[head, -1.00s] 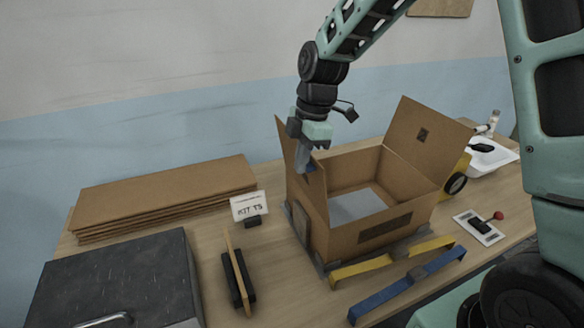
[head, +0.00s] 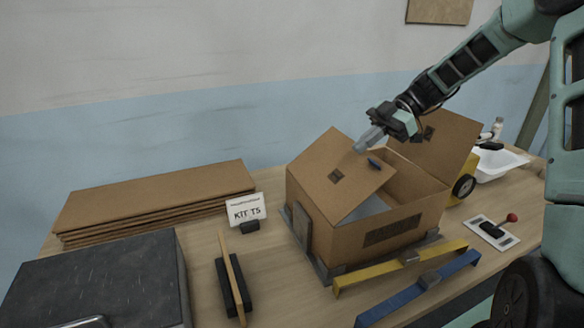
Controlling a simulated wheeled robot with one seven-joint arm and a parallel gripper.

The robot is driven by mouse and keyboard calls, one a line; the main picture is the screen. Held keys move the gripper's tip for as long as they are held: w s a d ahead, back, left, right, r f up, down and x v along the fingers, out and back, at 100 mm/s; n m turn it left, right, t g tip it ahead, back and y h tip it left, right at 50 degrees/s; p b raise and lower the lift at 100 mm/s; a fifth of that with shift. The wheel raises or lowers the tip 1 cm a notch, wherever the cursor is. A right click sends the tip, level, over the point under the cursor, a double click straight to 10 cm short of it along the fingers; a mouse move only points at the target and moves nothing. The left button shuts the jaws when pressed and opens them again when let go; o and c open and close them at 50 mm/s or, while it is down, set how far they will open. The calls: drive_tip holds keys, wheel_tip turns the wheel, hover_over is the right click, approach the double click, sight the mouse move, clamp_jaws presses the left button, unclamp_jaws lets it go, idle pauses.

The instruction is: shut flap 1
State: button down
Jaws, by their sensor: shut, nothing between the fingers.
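The open cardboard box (head: 345,240) stands on the workbench. Its left flap (head: 338,178) is folded inward and slopes over the left part of the opening, with a dark printed mark too small to read. A small dark blue piece (head: 374,162) shows at this flap's free edge. The right flap (head: 440,140) stands up and leans outward, also with a dark mark. I cannot read which flap is number 1. My gripper (head: 361,146) is shut and empty, just above the left flap's free edge; I cannot tell whether it touches. Part of the opening shows between the flaps.
A yellow bar (head: 400,268) and a blue bar (head: 415,290) lie before the box. A KIT T5 sign (head: 245,213), stacked cardboard sheets (head: 150,205) and a dark case (head: 100,285) are left. A panel with a red knob (head: 495,230) and a white tray (head: 500,163) are right.

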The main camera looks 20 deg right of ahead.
drive_tip(key=d+f+y+b, duration=0.2)
drive_tip(key=d+f, duration=0.1)
drive_tip(key=d+f+y+b, duration=0.2)
drive_tip(key=d+f+b, duration=0.1)
drive_tip(key=shift+d+y, duration=0.2)
drive_tip(key=shift+y, duration=0.2)
drive_tip(key=shift+d+f+b, duration=0.65)
drive_tip(key=shift+f+b, duration=0.15)
drive_tip(key=shift+b, duration=0.05)
